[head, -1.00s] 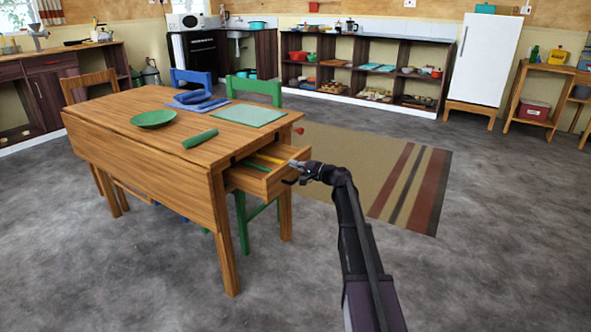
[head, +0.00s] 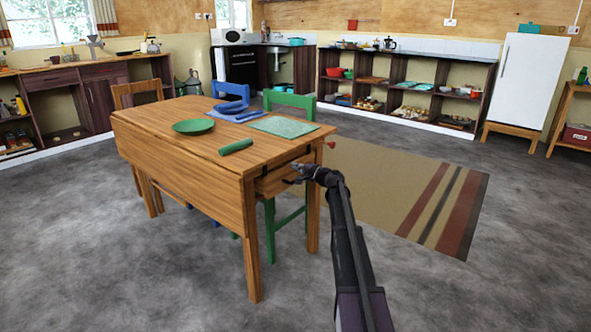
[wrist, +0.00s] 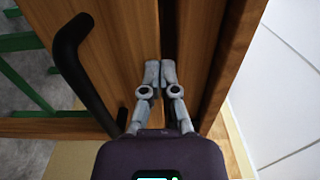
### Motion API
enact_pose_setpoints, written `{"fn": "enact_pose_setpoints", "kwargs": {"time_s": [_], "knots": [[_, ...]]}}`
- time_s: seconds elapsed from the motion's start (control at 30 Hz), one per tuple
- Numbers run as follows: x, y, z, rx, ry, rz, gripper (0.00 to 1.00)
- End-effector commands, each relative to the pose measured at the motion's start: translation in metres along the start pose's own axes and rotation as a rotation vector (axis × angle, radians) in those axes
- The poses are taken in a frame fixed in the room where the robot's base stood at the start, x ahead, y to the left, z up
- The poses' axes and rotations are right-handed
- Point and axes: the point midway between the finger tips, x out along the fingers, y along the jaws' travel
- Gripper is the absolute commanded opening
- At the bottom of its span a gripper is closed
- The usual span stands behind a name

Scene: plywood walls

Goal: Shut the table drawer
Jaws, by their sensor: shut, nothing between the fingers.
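The wooden table (head: 200,150) stands left of centre in the head view. Its drawer (head: 277,181) is at the right end and sits nearly flush with the frame. In the wrist view the drawer front (wrist: 110,40) carries a dark curved handle (wrist: 68,50). A dark narrow gap shows beside the drawer front's edge. My gripper (head: 300,172) is at the drawer front. In the wrist view my gripper (wrist: 160,72) is shut and empty, its fingertips at the drawer front near that gap, beside the handle. Contact is hard to tell.
On the table are a green plate (head: 193,127), a green roll (head: 235,146) and a pale green mat (head: 284,125). A green chair (head: 290,105) and a blue chair (head: 230,90) stand behind it. A striped rug (head: 400,185) lies on the right. Floor in front is clear.

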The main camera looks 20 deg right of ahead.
Motion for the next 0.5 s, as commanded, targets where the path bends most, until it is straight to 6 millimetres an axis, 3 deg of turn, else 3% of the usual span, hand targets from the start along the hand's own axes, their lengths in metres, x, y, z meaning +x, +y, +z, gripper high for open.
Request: {"fn": "enact_pose_setpoints", "kwargs": {"time_s": [0.5], "knots": [[-0.015, 0.000, -0.018, 0.000, 0.023, 0.000, 0.00]]}}
